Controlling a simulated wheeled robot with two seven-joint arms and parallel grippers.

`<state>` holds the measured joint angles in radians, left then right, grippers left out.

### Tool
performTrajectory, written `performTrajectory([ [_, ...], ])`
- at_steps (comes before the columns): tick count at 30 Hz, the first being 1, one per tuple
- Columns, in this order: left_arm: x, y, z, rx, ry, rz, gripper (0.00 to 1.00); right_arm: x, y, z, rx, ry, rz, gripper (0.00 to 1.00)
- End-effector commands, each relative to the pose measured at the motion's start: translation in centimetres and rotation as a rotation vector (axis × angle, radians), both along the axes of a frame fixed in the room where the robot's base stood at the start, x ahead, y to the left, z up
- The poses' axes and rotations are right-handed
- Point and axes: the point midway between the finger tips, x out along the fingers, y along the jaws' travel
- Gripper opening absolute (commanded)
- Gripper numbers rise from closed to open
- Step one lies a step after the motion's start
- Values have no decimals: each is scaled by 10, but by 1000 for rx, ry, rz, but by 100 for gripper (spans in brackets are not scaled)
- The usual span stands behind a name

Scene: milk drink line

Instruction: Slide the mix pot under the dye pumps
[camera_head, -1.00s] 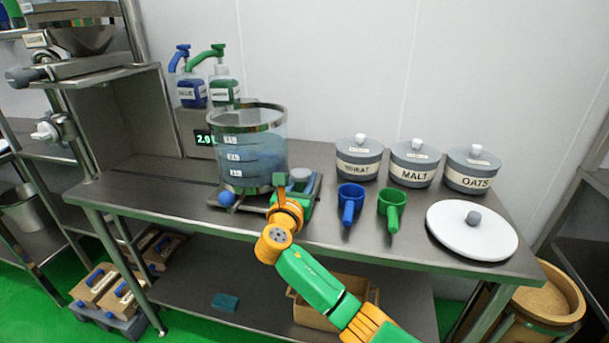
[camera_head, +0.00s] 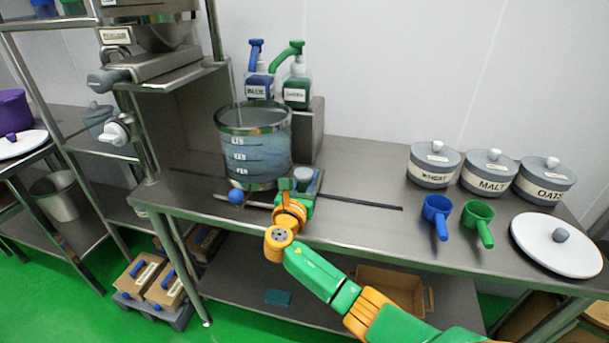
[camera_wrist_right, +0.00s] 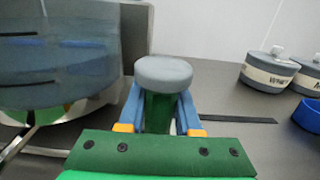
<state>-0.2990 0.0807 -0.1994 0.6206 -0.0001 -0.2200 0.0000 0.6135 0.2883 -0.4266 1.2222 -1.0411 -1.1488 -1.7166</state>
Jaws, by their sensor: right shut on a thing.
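The mix pot (camera_head: 253,150) is a clear, wide cylinder with level marks, standing upright on a low sliding base with a blue ball (camera_head: 236,196) at its front. Its wall also fills the left of the right wrist view (camera_wrist_right: 60,75). My right gripper (camera_head: 297,195) is shut on the grey-topped handle (camera_head: 303,175) at the base's right; the right wrist view shows the handle (camera_wrist_right: 163,72) between the fingers. My left gripper is out of view.
A dark slot (camera_head: 360,203) runs along the bench, bare right of the pot. Wheat (camera_head: 435,165), malt (camera_head: 488,173) and oats (camera_head: 544,181) canisters, blue scoop (camera_head: 437,215), green scoop (camera_head: 478,222) and white lid (camera_head: 556,246) are farther right. A steel hopper stand (camera_head: 150,80) rises at left.

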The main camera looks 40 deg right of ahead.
Motion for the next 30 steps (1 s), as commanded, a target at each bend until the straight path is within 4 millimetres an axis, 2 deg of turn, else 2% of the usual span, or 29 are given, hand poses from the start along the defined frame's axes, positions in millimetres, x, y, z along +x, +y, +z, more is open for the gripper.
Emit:
performTrajectory([
  [10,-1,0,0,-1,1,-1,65,0,0,-2,2,4,-1,0],
  [11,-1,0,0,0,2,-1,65,0,0,-2,2,4,-1,40],
  [13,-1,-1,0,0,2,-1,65,0,0,-2,2,4,-1,59],
  [14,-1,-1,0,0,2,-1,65,0,0,-2,2,4,-1,62],
  [23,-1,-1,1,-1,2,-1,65,-2,3,-1,2,3,0,62],
  [30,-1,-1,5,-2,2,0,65,-34,40,-2,5,3,2,62],
])
